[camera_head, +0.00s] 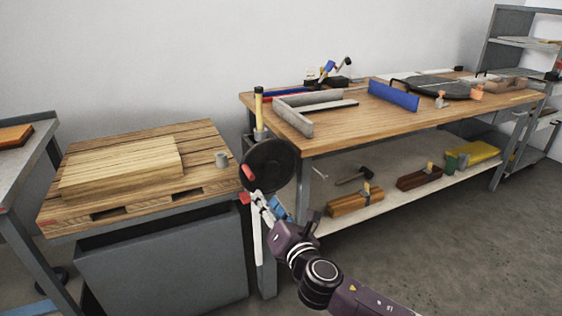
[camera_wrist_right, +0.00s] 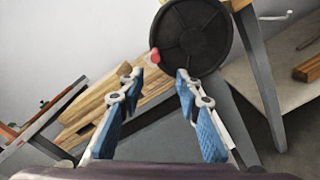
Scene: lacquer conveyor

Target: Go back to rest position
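My right gripper (camera_head: 268,205) reaches up from the bottom of the head view, its arm coming in from the lower right. In the right wrist view its two blue-padded fingers (camera_wrist_right: 160,80) stand apart with nothing between them. A round black disc (camera_head: 268,165) with red knobs at its left edge appears just beyond the fingertips. The disc also shows in the wrist view (camera_wrist_right: 195,38), past the fingers; I cannot tell whether they touch it. My left gripper is in neither view.
A workbench (camera_head: 345,122) with tools and a lower shelf (camera_head: 375,207) stands at right. Another table (camera_head: 28,160) is at far left. Floor at lower right is clear.

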